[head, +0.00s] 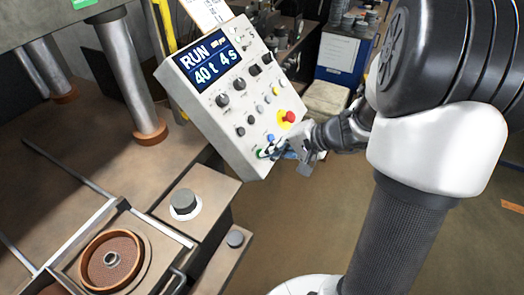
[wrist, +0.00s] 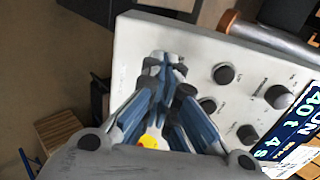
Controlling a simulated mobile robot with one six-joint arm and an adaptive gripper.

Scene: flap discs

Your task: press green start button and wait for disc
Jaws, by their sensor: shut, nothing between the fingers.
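The control panel (head: 225,115) is a light grey box with a screen (head: 208,62) that reads "RUN" and "40 t 4 s". The green start button (head: 260,153) shows as a small green patch near the panel's lower edge, partly hidden by my fingertips. My gripper (head: 268,153) is shut and empty, with its tips at the panel face by the green button. I cannot tell whether they touch it. In the wrist view my gripper (wrist: 168,62) has its tips together in front of the panel (wrist: 200,50), and the green button is hidden. A disc mould (head: 110,258) holds a brown round disc at the lower left.
A red emergency stop (head: 289,117) on a yellow base sits just above my gripper, with a blue button (head: 271,138) beside the fingers. Press columns (head: 130,75) stand at the left. A blue cabinet (head: 340,57) stands behind. The floor below my arm is clear.

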